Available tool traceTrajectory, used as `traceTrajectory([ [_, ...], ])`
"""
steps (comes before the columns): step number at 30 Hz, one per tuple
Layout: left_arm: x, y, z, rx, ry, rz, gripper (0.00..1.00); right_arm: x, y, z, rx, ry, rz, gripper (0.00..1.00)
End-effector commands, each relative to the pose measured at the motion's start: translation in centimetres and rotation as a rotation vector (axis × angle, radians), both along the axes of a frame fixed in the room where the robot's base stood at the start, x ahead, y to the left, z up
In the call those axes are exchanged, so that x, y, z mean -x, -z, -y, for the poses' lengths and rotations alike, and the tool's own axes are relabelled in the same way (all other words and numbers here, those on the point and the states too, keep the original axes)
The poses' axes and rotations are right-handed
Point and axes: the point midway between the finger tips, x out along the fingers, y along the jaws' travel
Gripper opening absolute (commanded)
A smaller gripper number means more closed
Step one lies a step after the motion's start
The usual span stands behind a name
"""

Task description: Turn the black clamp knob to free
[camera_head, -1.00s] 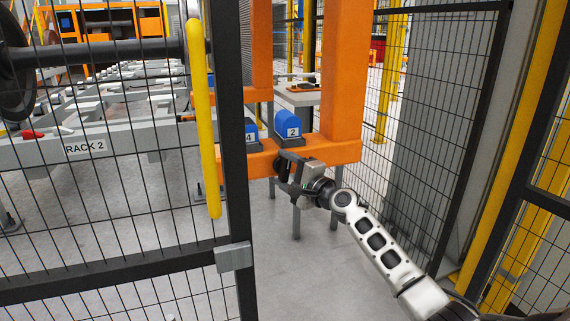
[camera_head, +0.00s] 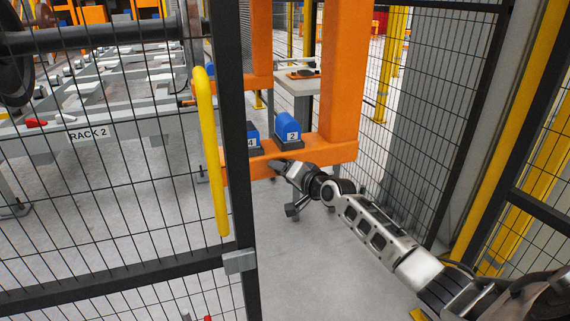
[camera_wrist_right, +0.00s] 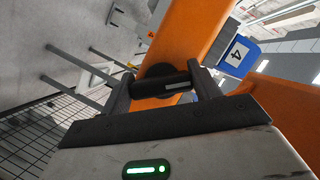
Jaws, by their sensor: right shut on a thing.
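The black clamp knob (camera_wrist_right: 160,88) is a dark bar with a pale stripe, in front of a round dark disc on the orange beam. In the right wrist view it lies crosswise between the two fingers of my right gripper (camera_wrist_right: 164,86), which is shut on it. In the head view my right gripper (camera_head: 283,169) reaches the front face of the lower orange beam (camera_head: 335,149), below the blue block marked 2. There the gripper hides the knob. My left gripper is not in view.
The blue block marked 2 (camera_head: 287,126) and the blue block marked 4 (camera_head: 253,134) sit on the beam. A mesh door frame (camera_head: 239,160) with a yellow handle (camera_head: 211,150) stands left of my right arm. Mesh fencing (camera_head: 410,125) stands to the right.

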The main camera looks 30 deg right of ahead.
Motion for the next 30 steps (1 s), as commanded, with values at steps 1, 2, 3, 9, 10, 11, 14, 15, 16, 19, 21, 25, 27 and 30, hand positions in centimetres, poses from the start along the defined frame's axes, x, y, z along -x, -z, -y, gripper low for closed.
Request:
traceTrajectory([
  [1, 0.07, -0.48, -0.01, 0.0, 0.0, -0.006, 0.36, 0.04, -0.21, -0.06, 0.022, -0.001, -0.009, 0.39],
  [2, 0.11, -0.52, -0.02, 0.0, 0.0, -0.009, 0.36, 0.04, -0.17, -0.05, 0.035, -0.001, -0.012, 0.39],
  [3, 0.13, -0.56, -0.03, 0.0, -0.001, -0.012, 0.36, 0.04, -0.13, -0.06, 0.05, -0.001, -0.016, 0.39],
  [9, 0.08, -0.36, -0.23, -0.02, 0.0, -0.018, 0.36, 0.06, 0.1, 0.0, 0.097, -0.001, -0.027, 0.39],
  [10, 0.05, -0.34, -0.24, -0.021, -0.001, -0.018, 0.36, 0.05, 0.12, 0.0, 0.101, 0.0, -0.029, 0.39],
  [11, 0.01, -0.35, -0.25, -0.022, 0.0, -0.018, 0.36, 0.05, 0.13, 0.0, 0.105, 0.0, -0.029, 0.39],
  [14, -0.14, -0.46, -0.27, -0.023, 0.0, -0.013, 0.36, 0.05, 0.19, 0.0, 0.111, 0.0, -0.03, 0.39],
  [15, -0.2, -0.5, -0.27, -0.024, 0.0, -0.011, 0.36, 0.05, 0.22, 0.01, 0.112, 0.0, -0.03, 0.39],
  [16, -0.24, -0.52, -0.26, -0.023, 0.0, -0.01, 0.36, 0.05, 0.22, 0.01, 0.113, 0.0, -0.03, 0.39],
  [19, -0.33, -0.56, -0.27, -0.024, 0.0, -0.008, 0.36, 0.05, 0.24, 0.01, 0.113, 0.0, -0.03, 0.39],
  [21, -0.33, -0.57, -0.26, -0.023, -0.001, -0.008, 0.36, 0.05, 0.24, 0.01, 0.114, -0.001, -0.031, 0.39],
  [25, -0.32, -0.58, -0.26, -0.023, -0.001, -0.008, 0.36, 0.06, 0.24, 0.01, 0.114, -0.001, -0.031, 0.7],
  [27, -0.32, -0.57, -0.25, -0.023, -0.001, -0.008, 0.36, 0.05, 0.21, 0.02, 0.114, -0.001, -0.03, 0.84],
  [30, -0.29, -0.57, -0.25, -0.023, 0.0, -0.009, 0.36, 0.03, 0.16, 0.02, 0.113, 0.0, -0.028, 0.84],
])
